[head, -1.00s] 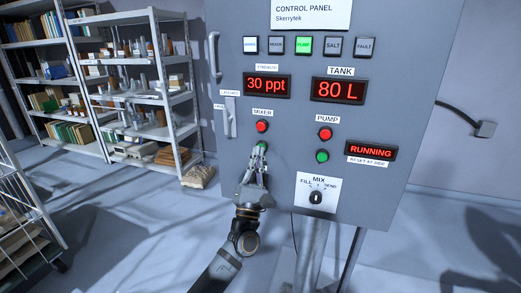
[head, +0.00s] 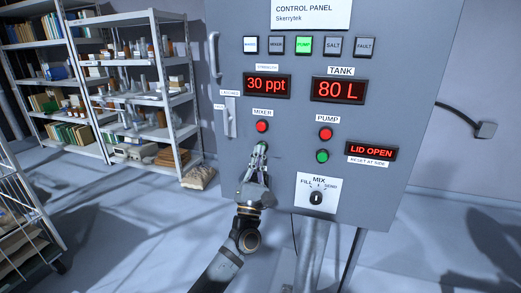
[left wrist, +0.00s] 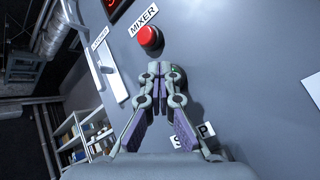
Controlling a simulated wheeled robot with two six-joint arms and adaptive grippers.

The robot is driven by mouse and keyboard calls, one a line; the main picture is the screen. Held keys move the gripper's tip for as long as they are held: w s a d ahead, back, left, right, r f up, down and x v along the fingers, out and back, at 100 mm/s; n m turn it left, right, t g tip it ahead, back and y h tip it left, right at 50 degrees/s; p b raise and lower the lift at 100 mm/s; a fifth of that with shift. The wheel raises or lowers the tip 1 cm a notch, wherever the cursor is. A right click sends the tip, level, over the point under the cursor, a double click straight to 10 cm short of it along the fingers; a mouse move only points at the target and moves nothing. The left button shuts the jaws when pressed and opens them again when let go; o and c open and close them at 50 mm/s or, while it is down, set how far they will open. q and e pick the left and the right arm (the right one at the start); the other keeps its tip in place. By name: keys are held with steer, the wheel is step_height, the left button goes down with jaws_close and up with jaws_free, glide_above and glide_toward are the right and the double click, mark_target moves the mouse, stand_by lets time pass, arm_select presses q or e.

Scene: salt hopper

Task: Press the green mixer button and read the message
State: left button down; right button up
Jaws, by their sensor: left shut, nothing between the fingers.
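The grey control panel (head: 230,170) fills the middle of the head view. My left gripper (head: 261,147) is shut and empty, its fingertips at the panel just below the red mixer button (head: 262,127). The green mixer button is hidden behind the fingertips in the head view; a sliver of green (left wrist: 174,69) shows beside the fingertips (left wrist: 160,68) in the left wrist view. Whether the tips touch the button I cannot tell. The message display (head: 371,151) reads "LID OPEN" in red. My right gripper is not in view.
The red pump button (head: 325,134) and green pump button (head: 322,156) are to the right. The mix knob (head: 316,198) is below them. Displays read 30 ppt (head: 267,85) and 80 L (head: 338,90). The PUMP lamp (head: 303,45) is lit green. Shelves (head: 150,95) stand at left.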

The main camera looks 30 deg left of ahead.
arm_select(q)
steer(key=shift+s+d, duration=0.25)
steer(key=shift+s, duration=0.65)
steer(key=shift+s+d+p, duration=0.2)
steer(key=shift+s, duration=0.6)
steer(key=shift+s+d+p, duration=0.15)
steer(key=shift+s+p, duration=0.1)
steer(key=shift+s, duration=0.6)
steer(key=shift+s+d+p, duration=0.2)
steer(key=shift+s, duration=0.6)
